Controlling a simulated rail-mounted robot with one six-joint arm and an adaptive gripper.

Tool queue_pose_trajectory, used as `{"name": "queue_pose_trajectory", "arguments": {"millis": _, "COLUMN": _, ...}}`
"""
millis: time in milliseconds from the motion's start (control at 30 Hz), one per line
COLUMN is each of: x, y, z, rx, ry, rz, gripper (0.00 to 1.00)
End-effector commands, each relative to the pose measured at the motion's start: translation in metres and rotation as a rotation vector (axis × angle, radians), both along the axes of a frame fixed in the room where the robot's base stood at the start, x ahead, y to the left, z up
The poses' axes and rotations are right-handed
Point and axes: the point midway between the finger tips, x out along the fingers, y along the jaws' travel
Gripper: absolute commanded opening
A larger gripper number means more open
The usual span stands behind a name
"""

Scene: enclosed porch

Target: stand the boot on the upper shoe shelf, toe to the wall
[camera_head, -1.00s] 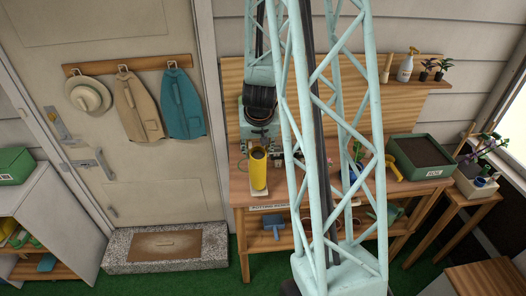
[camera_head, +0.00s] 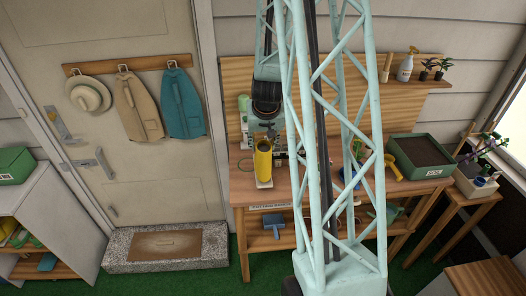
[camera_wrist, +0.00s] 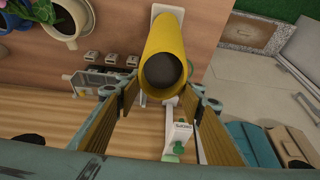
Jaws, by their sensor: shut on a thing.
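The yellow boot (camera_head: 263,163) is held by my gripper (camera_head: 264,138) over the front of the workbench. In the wrist view the boot (camera_wrist: 175,42) shows its dark round opening toward the camera and a pale sole at the far end. My gripper (camera_wrist: 162,97) has a wooden-looking finger on each side of the boot's upper end and is shut on it. In the head view the boot is slightly tilted. An open shoe shelf (camera_head: 62,232) stands at the far left, with yellow and green items on one level. It is cut off by the picture edge.
The workbench (camera_head: 412,187) bears a soil box (camera_head: 420,156) and small tools. A doorstep (camera_head: 119,255) with a brown mat lies between bench and shelf. Coats and a hat (camera_head: 90,95) hang on the door. A green box (camera_head: 14,165) tops the shelf unit.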

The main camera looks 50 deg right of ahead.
Motion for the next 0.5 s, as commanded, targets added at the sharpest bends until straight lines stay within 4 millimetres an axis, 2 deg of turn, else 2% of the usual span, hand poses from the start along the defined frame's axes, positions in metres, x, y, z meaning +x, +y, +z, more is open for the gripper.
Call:
{"name": "queue_pose_trajectory", "arguments": {"millis": 33, "x": -0.002, "y": 0.002, "z": -0.009, "rx": 0.003, "ry": 0.005, "rz": 0.002, "gripper": 0.13}}
{"name": "queue_pose_trajectory", "arguments": {"millis": 200, "x": -0.002, "y": 0.002, "z": -0.023, "rx": 0.004, "ry": 0.005, "rz": 0.001, "gripper": 0.13}}
{"name": "queue_pose_trajectory", "arguments": {"millis": 500, "x": -0.001, "y": 0.002, "z": -0.032, "rx": 0.003, "ry": 0.002, "rz": 0.0, "gripper": 0.13}}
